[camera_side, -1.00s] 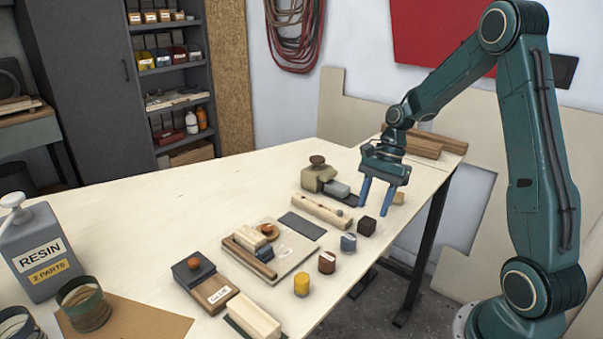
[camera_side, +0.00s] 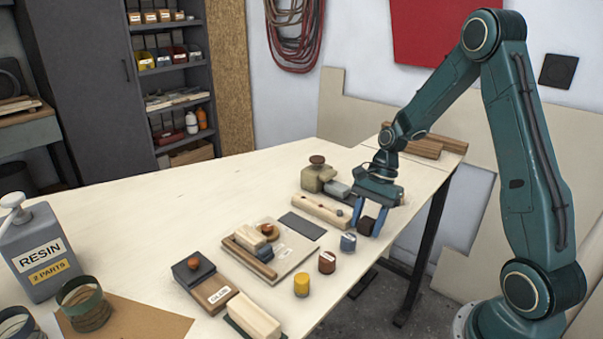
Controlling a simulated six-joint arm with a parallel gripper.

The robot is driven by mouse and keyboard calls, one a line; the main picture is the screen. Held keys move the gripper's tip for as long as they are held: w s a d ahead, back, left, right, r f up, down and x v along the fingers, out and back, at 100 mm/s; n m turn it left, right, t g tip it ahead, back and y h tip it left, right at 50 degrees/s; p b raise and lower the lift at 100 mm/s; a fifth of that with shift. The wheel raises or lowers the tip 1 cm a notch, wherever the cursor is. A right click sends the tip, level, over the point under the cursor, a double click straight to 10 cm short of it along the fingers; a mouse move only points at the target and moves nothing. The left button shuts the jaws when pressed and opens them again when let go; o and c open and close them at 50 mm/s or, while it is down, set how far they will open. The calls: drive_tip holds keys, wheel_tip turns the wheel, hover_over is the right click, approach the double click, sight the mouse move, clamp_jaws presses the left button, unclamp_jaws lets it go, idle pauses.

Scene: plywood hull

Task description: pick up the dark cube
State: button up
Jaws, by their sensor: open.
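The dark cube (camera_side: 366,226) is a small, dark brown block on the plywood table near its right edge. My gripper (camera_side: 367,223) is open and lowered over it, with one blue finger on each side of the cube in the picture. The fingertips are down close to the table. I cannot tell whether either finger touches the cube.
A blue-grey piece (camera_side: 348,241), a brown-red piece (camera_side: 327,261) and a yellow cylinder (camera_side: 301,284) stand in a row toward the front. A wooden strip (camera_side: 318,210) lies just left of the gripper. The table's right edge is close. The table's back left is clear.

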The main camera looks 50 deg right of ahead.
sight(366, 220)
drive_tip(key=c, duration=0.7)
drive_tip(key=shift+r, duration=0.1)
drive_tip(key=shift+c, duration=0.2)
wheel_tip(366, 220, up, 20)
idle(0.5)
idle(0.5)
drive_tip(key=shift+o, duration=0.9)
drive_tip(key=shift+w+f, duration=0.15)
drive_tip(key=shift+f, duration=0.1)
drive_tip(key=shift+c, duration=0.5)
drive_tip(key=w+f, duration=0.2)
drive_tip(key=f, duration=0.1)
drive_tip(key=w+a+f, duration=0.1)
drive_tip(key=w+f, duration=0.1)
drive_tip(key=f, duration=0.1)
drive_tip(key=w+f, duration=0.2)
drive_tip(key=f, duration=0.2)
drive_tip(key=shift+w+a, duration=0.25)
drive_tip(key=shift+w, duration=0.1)
